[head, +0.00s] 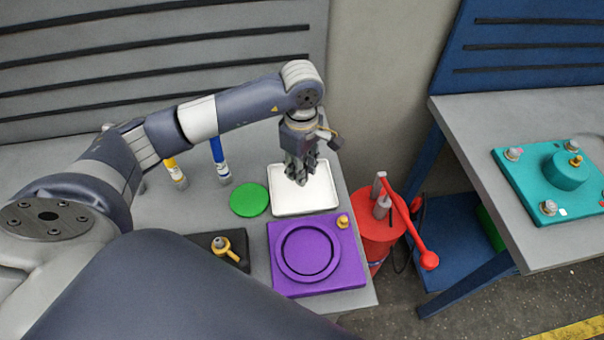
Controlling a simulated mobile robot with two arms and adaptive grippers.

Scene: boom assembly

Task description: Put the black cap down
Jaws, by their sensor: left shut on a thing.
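My left gripper (300,177) points down over the white square tray (318,206). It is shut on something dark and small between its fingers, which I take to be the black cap. The cap can hardly be told apart from the dark fingers. I cannot tell whether it touches the tray. My right gripper is not in view.
A green disc (249,200) lies left of the tray. A purple plate with a round ring (281,283) lies in front, beside a black block with a yellow part (208,240). Blue (219,160) and yellow (175,172) markers stand behind. A red canister (377,228) stands beyond the table's right edge.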

